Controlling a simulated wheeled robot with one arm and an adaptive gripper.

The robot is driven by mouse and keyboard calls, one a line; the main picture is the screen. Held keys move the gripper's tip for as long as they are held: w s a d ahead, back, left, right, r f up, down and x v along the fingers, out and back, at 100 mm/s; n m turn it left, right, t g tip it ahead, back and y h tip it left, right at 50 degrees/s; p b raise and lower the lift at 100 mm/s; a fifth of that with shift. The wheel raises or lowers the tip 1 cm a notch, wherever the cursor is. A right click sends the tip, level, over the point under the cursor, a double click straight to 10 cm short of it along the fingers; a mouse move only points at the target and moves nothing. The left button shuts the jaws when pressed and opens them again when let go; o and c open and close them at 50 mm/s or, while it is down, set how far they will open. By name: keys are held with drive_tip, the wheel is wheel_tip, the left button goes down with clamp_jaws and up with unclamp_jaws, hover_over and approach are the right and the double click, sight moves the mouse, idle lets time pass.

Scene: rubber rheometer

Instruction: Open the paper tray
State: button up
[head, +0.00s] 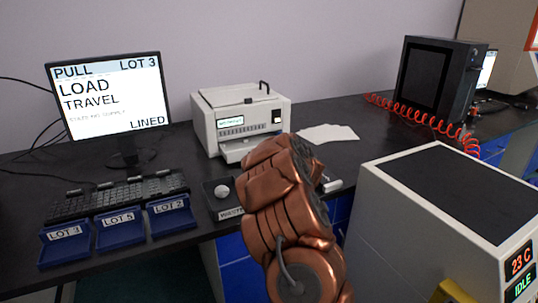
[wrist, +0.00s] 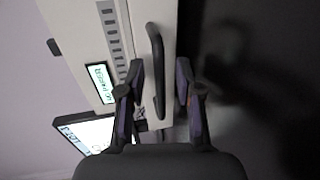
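The cream printer (head: 207,125) stands on the dark desk, with its paper tray (head: 237,149) low on its front, apparently pushed in. The printer fills the upper left of the wrist view (wrist: 75,45), turned sideways. The tray's black bar handle (wrist: 156,65) shows there. My gripper (wrist: 157,88) is open, with one finger on each side of the handle's lower part; I cannot tell whether either touches it. In the head view my copper arm hides the gripper and the right part of the tray front.
A monitor (head: 108,98), a keyboard (head: 120,197) and blue lot trays (head: 119,224) are to the left. Paper sheets (head: 328,133) lie right of the printer. A light cabinet (head: 420,235) stands close right of my arm.

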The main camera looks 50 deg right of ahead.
drive_tip(key=v, duration=1.2)
drive_tip(key=shift+w, duration=0.1)
drive_tip(key=shift+c, duration=0.4)
